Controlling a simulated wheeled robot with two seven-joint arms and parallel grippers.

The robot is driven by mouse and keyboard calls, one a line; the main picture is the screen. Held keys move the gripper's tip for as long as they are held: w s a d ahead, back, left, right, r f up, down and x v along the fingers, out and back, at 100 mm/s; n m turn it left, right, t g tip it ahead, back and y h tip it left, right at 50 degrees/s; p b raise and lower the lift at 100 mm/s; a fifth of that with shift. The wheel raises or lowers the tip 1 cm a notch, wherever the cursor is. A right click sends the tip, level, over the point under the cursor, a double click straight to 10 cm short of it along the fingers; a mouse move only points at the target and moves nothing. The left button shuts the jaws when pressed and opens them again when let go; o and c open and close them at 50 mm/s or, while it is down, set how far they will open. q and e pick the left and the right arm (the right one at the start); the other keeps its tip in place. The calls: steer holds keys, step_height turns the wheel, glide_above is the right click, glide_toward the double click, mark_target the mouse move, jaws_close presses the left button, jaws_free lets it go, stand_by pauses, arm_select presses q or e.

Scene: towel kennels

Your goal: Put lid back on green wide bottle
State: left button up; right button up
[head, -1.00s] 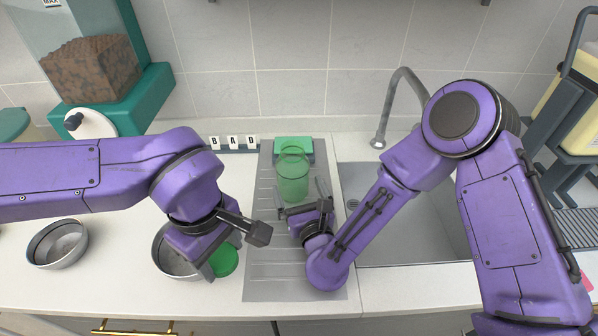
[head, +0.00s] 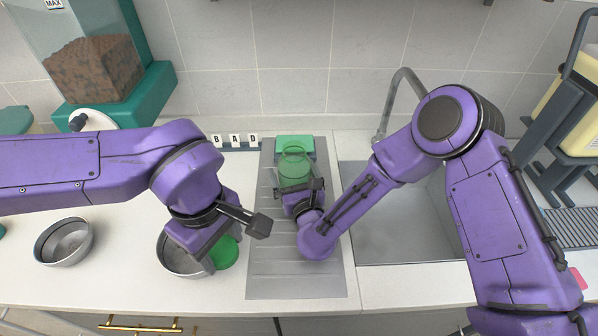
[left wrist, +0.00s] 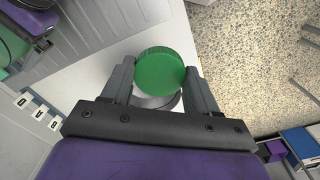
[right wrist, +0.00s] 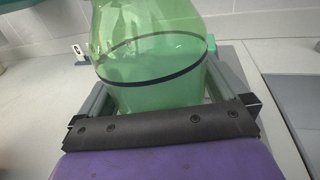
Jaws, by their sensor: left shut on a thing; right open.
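The green wide bottle (head: 293,168) stands upright on the metal drainboard, see-through and without a lid. My right gripper (head: 303,188) is open, with its fingers on either side of the bottle's body; the bottle fills the space between them in the right wrist view (right wrist: 150,70). The green round lid (head: 224,253) is held between the fingers of my left gripper (left wrist: 160,85), above the counter left of the drainboard. The lid shows clearly in the left wrist view (left wrist: 160,70). In the head view the left gripper partly covers the lid.
A steel bowl (head: 172,256) lies below my left gripper, and another bowl (head: 64,241) is at the left. A green block (head: 305,144) sits behind the bottle. Letter tiles (head: 235,140) stand by the wall. The sink (head: 400,235) is right of the drainboard (head: 285,270). The front drainboard is clear.

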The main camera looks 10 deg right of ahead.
mark_target(293, 144)
steer(key=shift+c, duration=0.3)
steer(key=c, duration=0.8)
steer(key=shift+c, duration=0.2)
steer(key=shift+r, duration=0.1)
arm_select(q)
steer(key=shift+f+b, duration=0.7)
arm_select(e)
step_height(293, 144, up, 10)
steer(key=shift+f, duration=0.25)
steer(key=shift+r, duration=0.15)
